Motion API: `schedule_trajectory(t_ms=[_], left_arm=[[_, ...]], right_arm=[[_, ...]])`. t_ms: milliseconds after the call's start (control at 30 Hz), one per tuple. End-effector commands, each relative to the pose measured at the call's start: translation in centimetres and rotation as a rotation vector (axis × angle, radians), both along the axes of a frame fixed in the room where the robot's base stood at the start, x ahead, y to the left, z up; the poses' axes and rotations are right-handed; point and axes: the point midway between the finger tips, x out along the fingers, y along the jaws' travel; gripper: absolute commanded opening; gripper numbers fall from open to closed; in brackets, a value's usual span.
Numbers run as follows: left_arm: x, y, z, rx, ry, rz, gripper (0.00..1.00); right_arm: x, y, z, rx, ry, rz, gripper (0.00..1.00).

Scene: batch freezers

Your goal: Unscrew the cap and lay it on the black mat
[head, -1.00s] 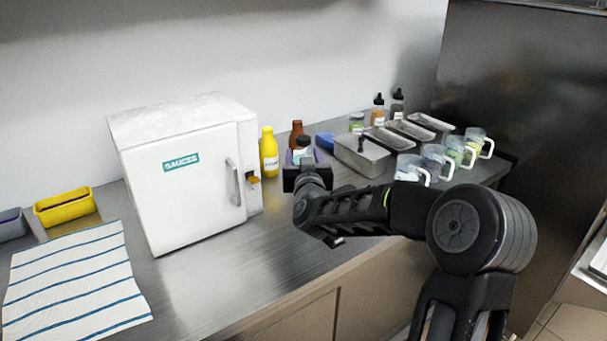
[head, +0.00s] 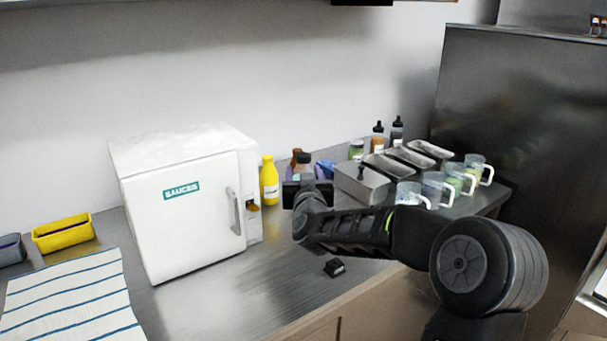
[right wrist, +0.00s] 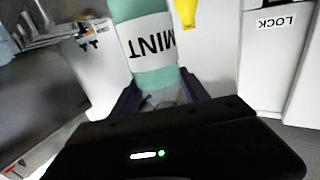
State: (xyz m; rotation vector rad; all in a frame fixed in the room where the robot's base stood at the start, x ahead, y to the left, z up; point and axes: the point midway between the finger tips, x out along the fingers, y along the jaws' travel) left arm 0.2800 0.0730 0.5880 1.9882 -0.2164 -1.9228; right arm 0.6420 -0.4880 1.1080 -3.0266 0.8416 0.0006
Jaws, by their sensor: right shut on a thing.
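A mint-green bottle with a white MINT label (right wrist: 151,36) fills the middle of the right wrist view, upside down there. Its top end goes in between the fingers of my right gripper (right wrist: 165,98), which is shut on the greyish cap at that end. The cap is mostly hidden by the gripper body. I cannot tell whether cap and bottle are apart. My left gripper is out of view. I cannot make out a black mat.
The freezer (head: 185,215) and a yellow bottle (head: 269,182) stand close by on the left. A metal container (head: 361,188) and several jugs (head: 436,186) stand to the right. A small dark object (head: 334,267) lies on the counter in front. The counter between freezer and arm is clear.

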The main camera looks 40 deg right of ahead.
Motion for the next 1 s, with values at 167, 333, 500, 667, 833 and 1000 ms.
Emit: schedule_trajectory(t_ms=[167,333,500,667,833,1000], left_arm=[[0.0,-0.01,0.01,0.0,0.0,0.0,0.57],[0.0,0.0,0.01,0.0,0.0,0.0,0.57],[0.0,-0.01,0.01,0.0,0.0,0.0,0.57],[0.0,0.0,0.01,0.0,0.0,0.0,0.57],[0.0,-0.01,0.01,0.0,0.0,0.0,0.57],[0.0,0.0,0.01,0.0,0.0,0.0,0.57]], right_arm=[[0.01,0.0,0.14,-0.002,-0.003,0.0,0.25],[0.01,0.0,0.14,-0.002,-0.003,0.0,0.12],[0.01,0.0,0.14,-0.002,-0.003,0.0,0.0],[0.01,0.0,0.15,-0.002,-0.003,0.0,0.0],[0.01,-0.01,0.14,-0.002,-0.003,0.0,0.0],[0.01,0.01,0.14,-0.002,-0.003,0.0,0.0]])
